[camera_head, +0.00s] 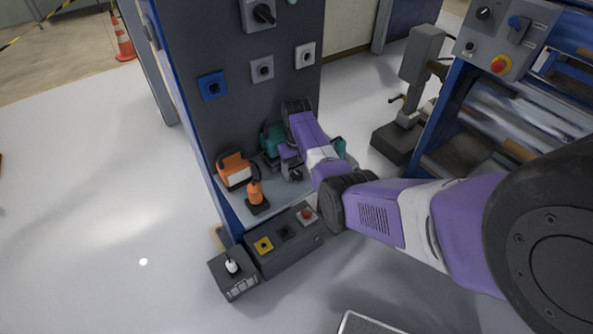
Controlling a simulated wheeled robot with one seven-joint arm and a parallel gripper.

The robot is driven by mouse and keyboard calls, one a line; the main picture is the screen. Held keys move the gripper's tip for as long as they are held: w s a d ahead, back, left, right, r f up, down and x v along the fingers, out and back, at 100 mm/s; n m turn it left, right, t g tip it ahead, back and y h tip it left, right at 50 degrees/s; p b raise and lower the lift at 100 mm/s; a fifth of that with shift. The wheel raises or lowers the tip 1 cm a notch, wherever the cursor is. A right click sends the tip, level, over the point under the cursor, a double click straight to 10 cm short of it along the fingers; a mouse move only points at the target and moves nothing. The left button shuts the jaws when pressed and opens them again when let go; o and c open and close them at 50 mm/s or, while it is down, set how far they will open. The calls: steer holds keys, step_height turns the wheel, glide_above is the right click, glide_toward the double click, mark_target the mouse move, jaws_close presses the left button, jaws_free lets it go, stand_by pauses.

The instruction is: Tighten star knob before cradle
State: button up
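My purple arm reaches in from the right, and its end bends down over a small shelf (228,198) on a dark panel. My gripper (293,174) is small and dark here, above the shelf's right part; its fingers are too small to tell open from shut. I cannot make out for sure which thing is the star knob or the cradle. An orange upright piece on a black base (256,197) stands at the shelf's front, left of my gripper. An orange-and-white block (235,172) sits behind it. A teal piece (271,141) is partly hidden by my arm.
Below the shelf is a grey control box (285,247) with yellow, black and red controls. A dark box with a white knob (232,267) stands left of it. The dark panel (240,110) carries several switches. A roller machine (530,125) is at right. Floor at left is clear.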

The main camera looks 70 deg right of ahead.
mark_target(297, 173)
step_height(297, 173, up, 8)
steer(key=shift+f, duration=0.1)
stand_by(0.5)
steer(key=shift+s, duration=0.1)
stand_by(0.4)
